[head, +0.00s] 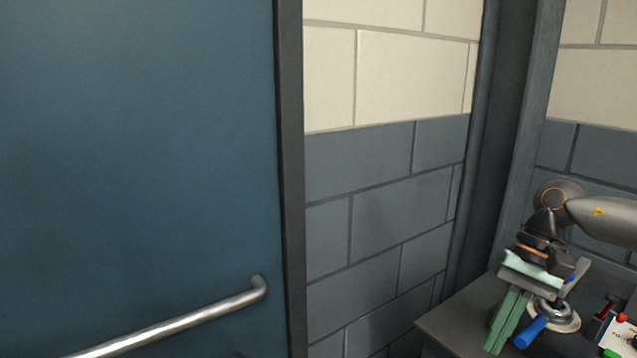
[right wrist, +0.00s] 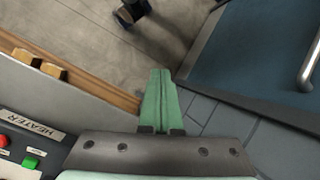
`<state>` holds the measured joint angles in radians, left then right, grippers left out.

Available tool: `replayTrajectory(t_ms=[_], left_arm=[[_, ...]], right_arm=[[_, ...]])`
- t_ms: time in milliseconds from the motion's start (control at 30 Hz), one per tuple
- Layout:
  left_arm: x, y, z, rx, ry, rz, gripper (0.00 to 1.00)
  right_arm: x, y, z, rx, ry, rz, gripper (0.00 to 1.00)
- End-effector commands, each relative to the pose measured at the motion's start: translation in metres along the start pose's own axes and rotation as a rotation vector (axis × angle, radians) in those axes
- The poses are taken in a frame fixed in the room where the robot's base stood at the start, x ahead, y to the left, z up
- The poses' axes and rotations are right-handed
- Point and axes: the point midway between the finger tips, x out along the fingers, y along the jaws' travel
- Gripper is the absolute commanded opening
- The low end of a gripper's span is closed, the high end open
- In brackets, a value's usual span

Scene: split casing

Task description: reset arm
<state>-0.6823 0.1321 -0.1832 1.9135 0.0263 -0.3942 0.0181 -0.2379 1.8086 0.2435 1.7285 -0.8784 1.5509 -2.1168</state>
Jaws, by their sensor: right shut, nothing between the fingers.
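My right gripper (head: 495,346) is at the lower right of the head view, its arm coming in from the right. Its green fingers are together with nothing between them, pointing down over the edge of a grey surface. In the right wrist view the same gripper (right wrist: 160,74) shows its two fingers side by side, above the floor and apart from anything around. My left gripper is in neither view.
A grey bench top (head: 455,325) carries a blue-handled fitting (head: 530,331) and a panel with red and green buttons (head: 621,318). The wrist view shows a label reading HEATER (right wrist: 30,126). A blue door (head: 140,150) with a metal bar handle (head: 180,322) fills the left.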

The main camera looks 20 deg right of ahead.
Motion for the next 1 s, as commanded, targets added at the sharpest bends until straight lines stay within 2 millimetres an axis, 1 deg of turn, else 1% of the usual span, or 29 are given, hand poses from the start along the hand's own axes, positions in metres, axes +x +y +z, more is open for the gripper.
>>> replayTrajectory(t_ms=[33, 167, 200, 267, 300, 367, 433, 567, 600, 667, 700, 767, 800, 867, 900, 967, 1000], left_arm=[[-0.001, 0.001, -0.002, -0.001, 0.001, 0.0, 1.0], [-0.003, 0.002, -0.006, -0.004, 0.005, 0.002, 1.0], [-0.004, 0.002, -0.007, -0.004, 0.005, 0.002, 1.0], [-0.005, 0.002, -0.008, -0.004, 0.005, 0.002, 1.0], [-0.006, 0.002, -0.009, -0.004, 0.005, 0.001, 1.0], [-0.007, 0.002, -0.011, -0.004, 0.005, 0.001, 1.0], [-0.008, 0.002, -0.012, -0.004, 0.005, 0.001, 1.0], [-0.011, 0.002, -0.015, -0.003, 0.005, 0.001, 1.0], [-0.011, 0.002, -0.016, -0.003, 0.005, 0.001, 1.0], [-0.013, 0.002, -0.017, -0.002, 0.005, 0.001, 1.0], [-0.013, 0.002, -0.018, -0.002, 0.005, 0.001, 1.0], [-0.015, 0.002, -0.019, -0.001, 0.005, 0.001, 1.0], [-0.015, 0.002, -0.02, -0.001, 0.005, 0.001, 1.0], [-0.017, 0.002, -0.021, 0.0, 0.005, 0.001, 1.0], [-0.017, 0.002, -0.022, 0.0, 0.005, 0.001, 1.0], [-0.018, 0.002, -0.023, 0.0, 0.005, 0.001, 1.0], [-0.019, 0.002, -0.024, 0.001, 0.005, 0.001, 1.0]], right_arm=[[0.016, -0.006, 0.0, 0.079, -0.055, -0.08, 0.0], [0.053, -0.029, 0.0, 0.35, -0.218, -0.302, 0.0], [0.064, -0.037, 0.0, 0.454, -0.285, -0.372, 0.0], [0.079, -0.05, -0.001, 0.633, -0.4, -0.477, 0.0], [0.087, -0.057, -0.002, 0.758, -0.484, -0.542, 0.0], [0.1, -0.067, -0.005, 0.955, -0.618, -0.627, 0.0], [0.114, -0.075, -0.012, 1.194, -0.787, -0.71, 0.0], [0.142, -0.08, -0.027, 1.651, -1.131, -0.808, 0.0], [0.153, -0.079, -0.032, 1.795, -1.244, -0.823, 0.0], [0.171, -0.074, -0.04, 2.013, -1.421, -0.831, 0.0], [0.184, -0.07, -0.043, 2.156, -1.542, -0.826, 0.0], [0.207, -0.063, -0.046, 2.372, -1.731, -0.799, 0.0], [0.224, -0.057, -0.047, -2.39, 1.769, 0.732, 0.0], [0.252, -0.048, -0.044, -2.183, 1.651, 0.563, 0.0], [0.271, -0.042, -0.04, -2.045, 1.57, 0.46, 0.0], [0.3, -0.033, -0.029, -1.843, 1.449, 0.32, 0.0], [0.319, -0.029, -0.02, -1.718, 1.369, 0.239, 0.0]])
